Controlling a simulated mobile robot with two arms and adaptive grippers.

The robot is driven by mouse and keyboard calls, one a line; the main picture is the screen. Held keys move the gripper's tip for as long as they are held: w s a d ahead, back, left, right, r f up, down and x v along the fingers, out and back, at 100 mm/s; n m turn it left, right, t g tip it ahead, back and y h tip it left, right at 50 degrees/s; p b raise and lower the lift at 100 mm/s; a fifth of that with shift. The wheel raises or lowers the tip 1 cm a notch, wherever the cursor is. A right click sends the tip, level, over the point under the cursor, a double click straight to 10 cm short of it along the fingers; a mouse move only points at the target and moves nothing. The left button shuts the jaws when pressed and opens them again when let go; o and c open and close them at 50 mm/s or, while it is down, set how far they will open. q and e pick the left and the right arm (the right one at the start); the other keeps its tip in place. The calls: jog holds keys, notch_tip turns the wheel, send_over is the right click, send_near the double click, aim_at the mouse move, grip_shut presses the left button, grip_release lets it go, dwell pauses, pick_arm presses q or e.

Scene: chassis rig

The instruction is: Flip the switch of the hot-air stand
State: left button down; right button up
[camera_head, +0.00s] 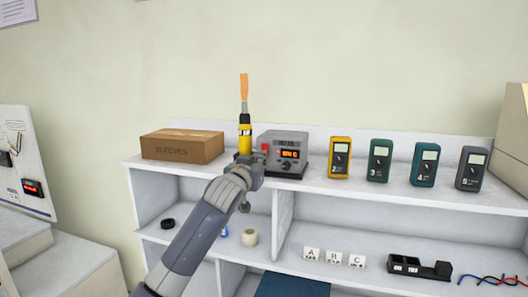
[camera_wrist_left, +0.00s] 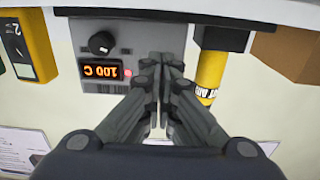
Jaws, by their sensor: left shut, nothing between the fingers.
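The hot-air stand (camera_head: 287,144) is a grey box on the top shelf, with a lit orange display and a black knob. Its front fills the upper middle of the left wrist view (camera_wrist_left: 125,25), upside down, with the display reading 100 C. A yellow hot-air tool (camera_head: 245,138) with an orange tip stands upright beside it. A small red part (camera_head: 265,149) shows left of the display; I cannot tell if it is the switch. My left gripper (camera_head: 258,163) is shut and empty before the stand's left side. Its fingertips (camera_wrist_left: 166,57) hide part of the front; contact is unclear.
A cardboard box (camera_head: 182,146) marked SLEEVES stands left of the tool. A yellow meter (camera_head: 339,157) and several other meters stand to the right. The lower shelf holds letter blocks (camera_head: 334,258), a black holder (camera_head: 418,267) and wires. The wall above is clear.

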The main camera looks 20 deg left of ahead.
pick_arm(q)
jog(key=shift+w, duration=0.85)
jog(key=shift+r, duration=0.2)
jog(key=shift+s, duration=0.1)
jog(key=s, duration=0.7)
jog(key=shift+s+f, duration=0.15)
jog(key=shift+s, duration=0.2)
jog(key=shift+a+f, duration=0.1)
